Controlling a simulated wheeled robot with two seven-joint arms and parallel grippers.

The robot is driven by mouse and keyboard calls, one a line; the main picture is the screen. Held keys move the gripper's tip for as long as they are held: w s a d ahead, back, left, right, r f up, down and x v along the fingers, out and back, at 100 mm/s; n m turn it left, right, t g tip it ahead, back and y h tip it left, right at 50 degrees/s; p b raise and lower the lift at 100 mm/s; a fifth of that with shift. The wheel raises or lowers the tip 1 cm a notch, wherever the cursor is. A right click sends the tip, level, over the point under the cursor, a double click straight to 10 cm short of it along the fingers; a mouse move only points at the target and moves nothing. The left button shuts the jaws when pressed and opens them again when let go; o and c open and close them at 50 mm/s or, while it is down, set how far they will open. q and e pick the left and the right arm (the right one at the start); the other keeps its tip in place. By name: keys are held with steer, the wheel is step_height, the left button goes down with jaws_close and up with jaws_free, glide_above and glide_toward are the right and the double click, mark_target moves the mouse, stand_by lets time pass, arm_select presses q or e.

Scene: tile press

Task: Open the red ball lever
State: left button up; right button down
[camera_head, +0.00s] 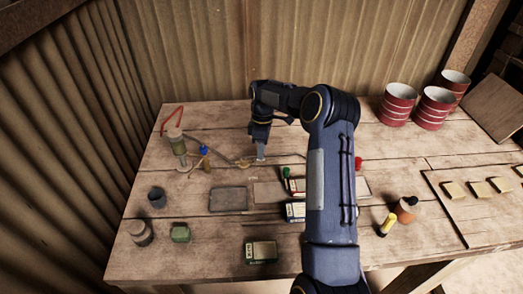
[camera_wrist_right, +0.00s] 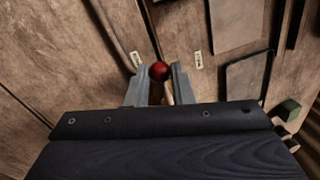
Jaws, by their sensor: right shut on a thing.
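The red ball (camera_wrist_right: 159,71) of the lever sits between the two fingers of my right gripper (camera_wrist_right: 160,82) in the right wrist view. The fingers are closed on it, and a pale stem shows just below the ball. In the head view my right gripper (camera_head: 260,153) points down at the middle rear of the table, beside a thin pipe. The ball itself is hidden there. My left gripper is in neither view.
A pump-like device with a red handle (camera_head: 172,120) stands at the rear left of the wooden table (camera_head: 190,268). Red cans (camera_head: 397,106) stand at the rear right. A grey flat tray (camera_head: 228,199) lies in front of the gripper. My right arm hides part of the table.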

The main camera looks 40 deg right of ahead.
steer(key=shift+w, duration=0.1)
stand_by(0.4)
steer(key=c, duration=1.3)
jaws_free()
steer(key=shift+w+d+r+b, duration=0.15)
steer(key=shift+w+d+r, duration=0.05)
steer(key=shift+r, duration=1.1)
steer(key=shift+w+d+r+b, duration=0.15)
steer(key=shift+r, duration=1.1)
steer(key=shift+w+d+r+b, duration=0.15)
steer(key=shift+w+d+r, duration=0.05)
steer(key=shift+r, duration=1.1)
